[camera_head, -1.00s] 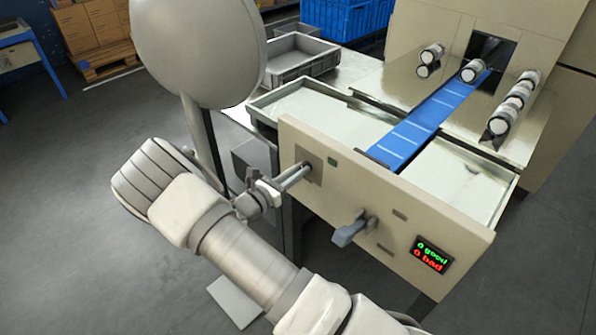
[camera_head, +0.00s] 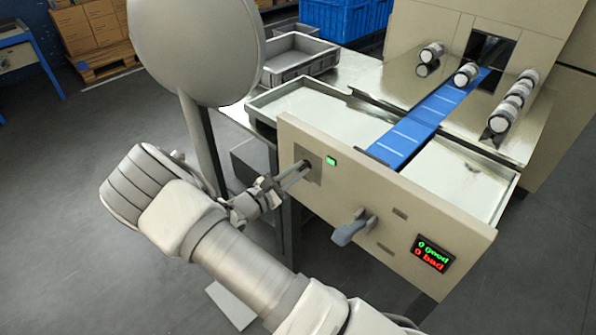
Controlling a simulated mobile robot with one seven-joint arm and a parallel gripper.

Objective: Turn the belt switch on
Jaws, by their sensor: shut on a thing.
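The belt switch (camera_head: 307,165) is a small dark knob on a grey plate at the left end of the beige front panel (camera_head: 345,205). My gripper (camera_head: 298,172) reaches it from the lower left and is shut on the knob, whose exact angle is partly hidden by the fingers. The small square lamp (camera_head: 332,161) just right of the switch plate glows bright green. The blue belt (camera_head: 420,125) runs from the dark opening in the machine to the panel, and a roll pack (camera_head: 466,75) lies at its far end.
A grey-blue lever handle (camera_head: 350,230) sticks out of the panel, right of my gripper. A display (camera_head: 433,253) reads 0 good, 0 bad. Several rolls (camera_head: 508,107) sit right of the belt. A grey crate (camera_head: 300,58) stands behind. Floor at left is clear.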

